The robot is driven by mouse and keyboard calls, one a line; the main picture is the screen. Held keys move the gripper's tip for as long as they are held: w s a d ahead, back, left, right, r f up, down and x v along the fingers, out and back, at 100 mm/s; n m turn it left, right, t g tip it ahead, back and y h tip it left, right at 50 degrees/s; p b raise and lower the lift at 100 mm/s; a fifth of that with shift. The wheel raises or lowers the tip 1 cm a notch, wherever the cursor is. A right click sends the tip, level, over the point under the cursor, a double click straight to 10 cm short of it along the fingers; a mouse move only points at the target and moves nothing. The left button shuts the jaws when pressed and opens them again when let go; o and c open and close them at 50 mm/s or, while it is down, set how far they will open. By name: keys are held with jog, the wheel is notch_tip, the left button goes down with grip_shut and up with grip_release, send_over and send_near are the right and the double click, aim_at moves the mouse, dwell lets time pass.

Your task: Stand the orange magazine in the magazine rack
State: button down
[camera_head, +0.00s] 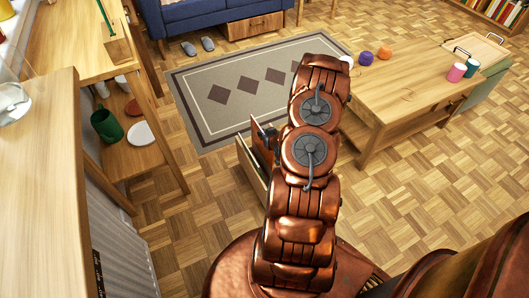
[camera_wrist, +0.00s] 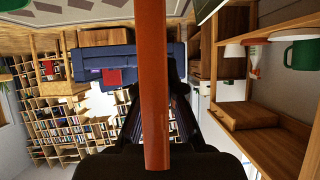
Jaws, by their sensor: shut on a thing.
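The orange magazine (camera_wrist: 154,90) runs edge-on down the middle of the wrist view, between the dark fingers of my gripper (camera_wrist: 158,85). My gripper is shut on it. In the head view, a narrow orange-brown part of the magazine (camera_head: 261,148) shows left of my copper arm, beside the dark gripper (camera_head: 268,136); the rest is hidden. A pale wooden panel (camera_head: 249,168) stands just below it, partly behind my arm. It may be the magazine rack, but I cannot tell whether the magazine is inside or above it.
A wooden shelf unit (camera_head: 145,158) with a green pot (camera_head: 106,125) stands at the left. A low table (camera_head: 400,95) with cups and balls stands at the right. A grey rug (camera_head: 225,85) lies before a blue sofa (camera_head: 195,14). Parquet floor is clear between.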

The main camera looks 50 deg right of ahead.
aim_at(262, 151)
notch_tip(262, 151, down, 8)
jog(key=shift+b, duration=0.35)
jog(key=shift+f, duration=0.1)
dwell(0.4)
jog(key=c, duration=1.3)
grip_release()
